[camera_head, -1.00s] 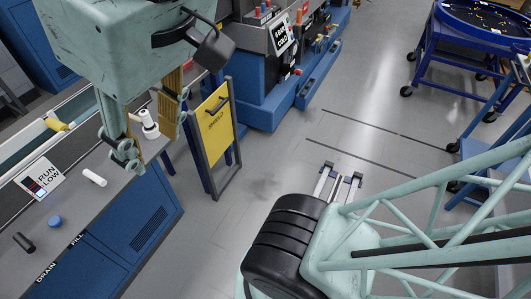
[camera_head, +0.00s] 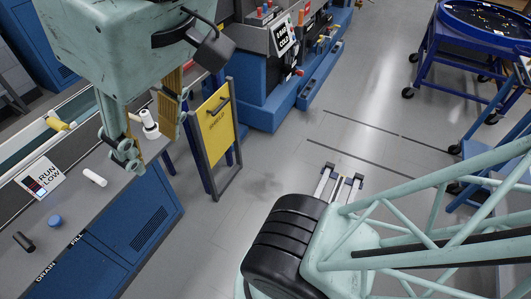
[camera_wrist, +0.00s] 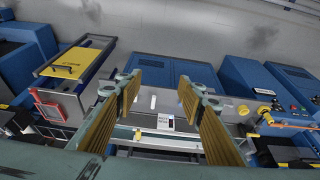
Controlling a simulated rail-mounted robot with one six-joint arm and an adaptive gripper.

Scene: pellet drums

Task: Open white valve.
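A short white valve handle (camera_head: 95,177) lies on the grey bench top, left of my gripper in the head view. A white stepped fitting (camera_head: 149,124) stands on the same top, seen between my fingers. I cannot tell for certain which of the two is the white valve. My gripper (camera_head: 147,148) is open and empty, its two brown-padded fingers pointing down above the bench. In the wrist view the open fingers (camera_wrist: 160,86) frame a small white piece (camera_wrist: 153,101) beside the display. I see no contact with either white part.
A RUN LOW display (camera_head: 40,178), a yellow handle (camera_head: 60,125), a blue knob (camera_head: 55,221) and a black handle (camera_head: 24,241) are on the bench. DRAIN and FILL labels mark its front edge. A yellow shield panel (camera_head: 215,120) stands right of my gripper.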

